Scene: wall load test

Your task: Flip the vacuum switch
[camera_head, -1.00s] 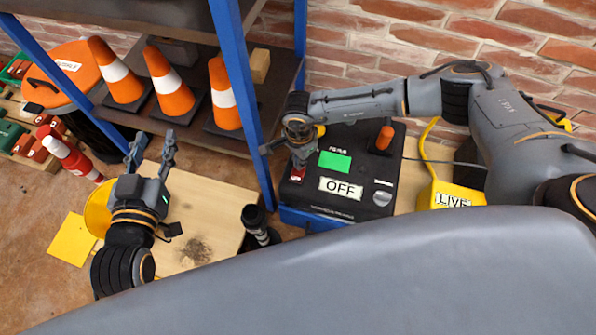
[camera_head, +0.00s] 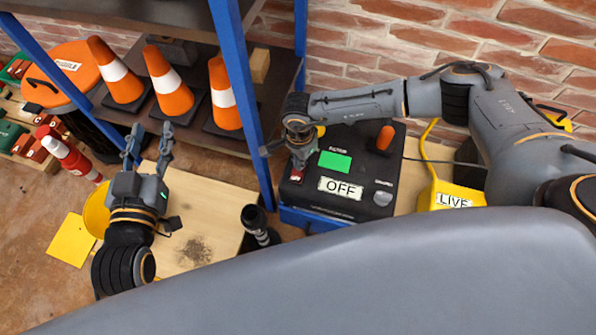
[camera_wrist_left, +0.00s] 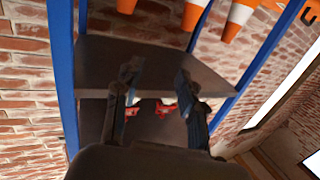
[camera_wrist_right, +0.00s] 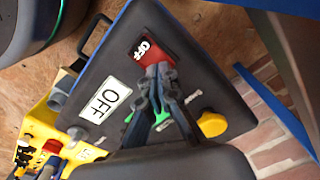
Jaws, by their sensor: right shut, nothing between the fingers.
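The black control box (camera_head: 370,160) stands on a blue base and carries a green label, a white OFF plate (camera_head: 340,188), an orange knob (camera_head: 385,137) and a grey knob. Its red rocker switch (camera_head: 296,178) sits at the left front corner. The switch also shows in the right wrist view (camera_wrist_right: 150,48), marked OFF. My right gripper (camera_wrist_right: 159,72) is shut and empty, its fingertips at the near edge of the red switch; I cannot tell whether they touch it. My left gripper (camera_head: 148,140) is open and empty above the wooden board, away from the box.
A blue-framed shelf (camera_head: 240,90) with orange cones (camera_head: 172,85) stands left of the box. A yellow LIVE box (camera_head: 450,195) is to the right. A dark cylinder (camera_head: 258,225) stands before the shelf post. A brick wall (camera_head: 470,40) is behind.

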